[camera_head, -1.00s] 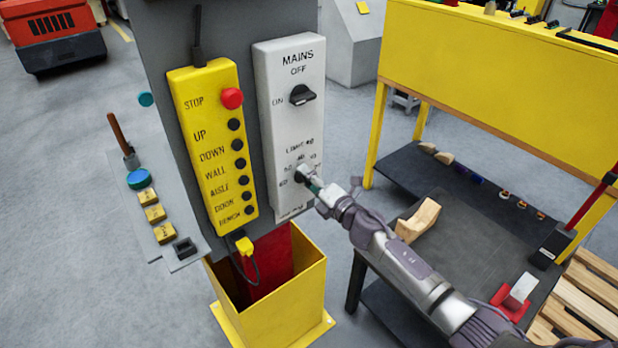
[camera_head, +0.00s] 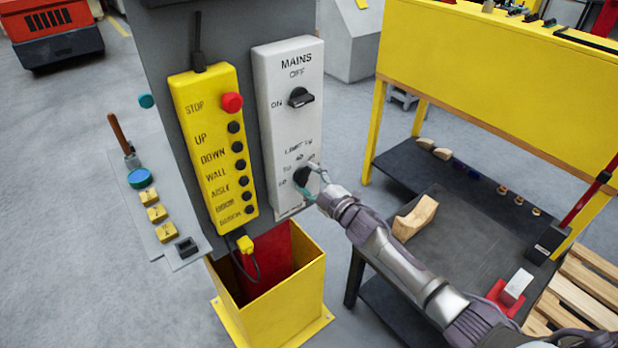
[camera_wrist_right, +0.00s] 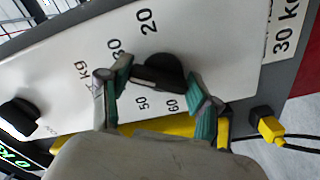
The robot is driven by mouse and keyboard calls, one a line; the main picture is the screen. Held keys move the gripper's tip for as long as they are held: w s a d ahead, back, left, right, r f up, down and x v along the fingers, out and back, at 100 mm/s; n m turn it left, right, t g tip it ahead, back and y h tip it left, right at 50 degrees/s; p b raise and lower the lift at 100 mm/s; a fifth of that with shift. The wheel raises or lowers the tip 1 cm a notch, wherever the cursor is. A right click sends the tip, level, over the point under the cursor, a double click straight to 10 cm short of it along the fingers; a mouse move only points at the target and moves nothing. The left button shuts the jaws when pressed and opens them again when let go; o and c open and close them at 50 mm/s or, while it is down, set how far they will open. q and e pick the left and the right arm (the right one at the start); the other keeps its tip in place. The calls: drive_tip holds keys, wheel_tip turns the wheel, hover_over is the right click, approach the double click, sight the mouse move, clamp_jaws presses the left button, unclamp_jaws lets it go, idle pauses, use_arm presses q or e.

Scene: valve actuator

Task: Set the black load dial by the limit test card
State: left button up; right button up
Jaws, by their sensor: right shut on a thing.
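The black load dial (camera_wrist_right: 160,72) sits on the white panel (camera_head: 283,125), under the MAINS switch (camera_head: 301,97). It also shows in the head view (camera_head: 302,176), partly covered by my right gripper (camera_head: 313,183). In the wrist view my right gripper (camera_wrist_right: 157,97) has one teal-padded finger at each end of the dial's grip bar, shut on it. The marks 20, 30, 50 and 60 show around the dial; a finger covers the space between 30 and 50. I cannot tell which mark it points at. A white card (camera_wrist_right: 287,32) beginning "30 k" is beside the dial scale. My left gripper is out of view.
A yellow pendant (camera_head: 213,150) with a red stop button stands left of the panel. A yellow bin (camera_head: 270,305) is below. A dark workbench (camera_head: 460,245) with a wooden block (camera_head: 415,218) is under my right arm. A lit green display (camera_wrist_right: 14,162) shows partly in the wrist view.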

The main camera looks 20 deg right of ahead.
drive_tip(key=shift+f+m, duration=0.1)
drive_tip(key=shift+m, duration=1)
drive_tip(key=o, duration=1.1)
drive_tip(key=shift+o, duration=0.2)
drive_tip(key=v, duration=1.2)
